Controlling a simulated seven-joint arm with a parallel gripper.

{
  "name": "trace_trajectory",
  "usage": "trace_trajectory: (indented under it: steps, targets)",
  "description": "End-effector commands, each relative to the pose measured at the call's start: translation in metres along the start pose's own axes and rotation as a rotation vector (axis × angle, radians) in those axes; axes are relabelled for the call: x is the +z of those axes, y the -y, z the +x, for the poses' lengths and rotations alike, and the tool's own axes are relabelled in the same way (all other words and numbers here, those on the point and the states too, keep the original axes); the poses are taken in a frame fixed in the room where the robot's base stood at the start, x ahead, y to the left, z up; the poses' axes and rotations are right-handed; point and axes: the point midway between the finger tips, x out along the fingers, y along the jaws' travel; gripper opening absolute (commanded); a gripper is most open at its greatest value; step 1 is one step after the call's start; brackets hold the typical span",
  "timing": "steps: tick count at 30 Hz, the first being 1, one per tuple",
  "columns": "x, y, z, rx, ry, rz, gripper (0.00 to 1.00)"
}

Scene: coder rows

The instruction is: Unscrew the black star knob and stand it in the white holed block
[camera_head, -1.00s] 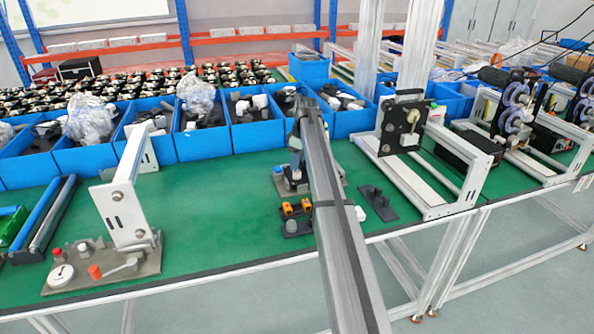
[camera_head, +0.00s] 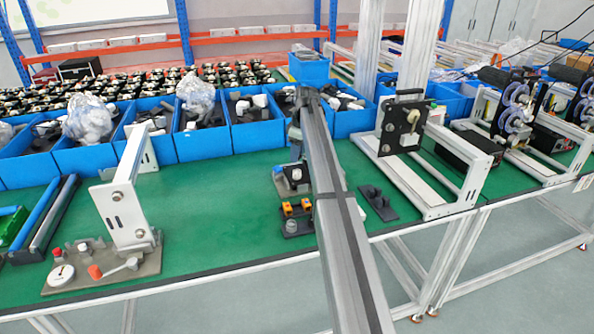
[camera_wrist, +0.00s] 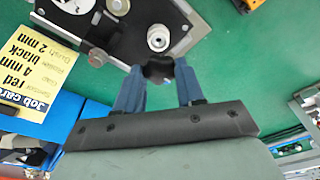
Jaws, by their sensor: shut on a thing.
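In the wrist view my gripper (camera_wrist: 159,84) is shut on the black star knob (camera_wrist: 158,70), a dark lobed piece between its blue fingertips. Beyond the knob, a round white fitting (camera_wrist: 158,38) shows on the dark fixture with a metal plate (camera_wrist: 122,36); the knob appears apart from it. In the head view my gripper (camera_head: 295,143) is over the fixture (camera_head: 284,185), largely covered by my own arm, and the knob cannot be made out. I cannot make out the white holed block in either current view.
A yellow job card (camera_wrist: 38,62) lies beside the fixture. A dark stand with orange pieces (camera_head: 291,226) is in front of it, and a black holder (camera_head: 377,202) is to the right. Blue bins (camera_head: 203,142) line the back. Green bench (camera_head: 215,215) is clear to the left.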

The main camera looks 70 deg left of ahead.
Motion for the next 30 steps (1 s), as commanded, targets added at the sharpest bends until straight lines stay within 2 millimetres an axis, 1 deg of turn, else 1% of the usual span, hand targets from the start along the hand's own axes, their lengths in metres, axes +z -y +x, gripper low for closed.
trace_trajectory:
  steps: [5, 7, 11, 14, 16, 18, 20, 21, 24, 26, 27, 30]
  targets:
    - [0.000, 0.000, 0.000, 0.000, 0.000, 0.000, 0.00]
    - [0.004, -0.002, -0.001, 0.001, 0.000, 0.004, 0.00]
    - [0.021, -0.012, -0.004, 0.004, 0.000, 0.022, 0.00]
    - [0.050, -0.021, -0.009, 0.009, -0.001, 0.049, 0.00]
    - [0.077, -0.024, -0.012, 0.014, -0.001, 0.072, 0.00]
    - [0.105, -0.019, -0.015, 0.018, -0.002, 0.093, 0.00]
    - [0.129, -0.011, -0.017, 0.022, -0.002, 0.110, 0.00]
    - [0.144, -0.006, -0.018, 0.025, -0.001, 0.122, 0.00]
    - [0.180, 0.013, -0.020, 0.033, 0.000, 0.149, 0.00]
    - [0.200, 0.026, -0.021, 0.039, 0.001, 0.168, 0.00]
    - [0.210, 0.037, -0.020, 0.042, 0.001, 0.184, 0.00]
    - [0.229, 0.062, -0.019, 0.050, 0.002, 0.227, 0.00]
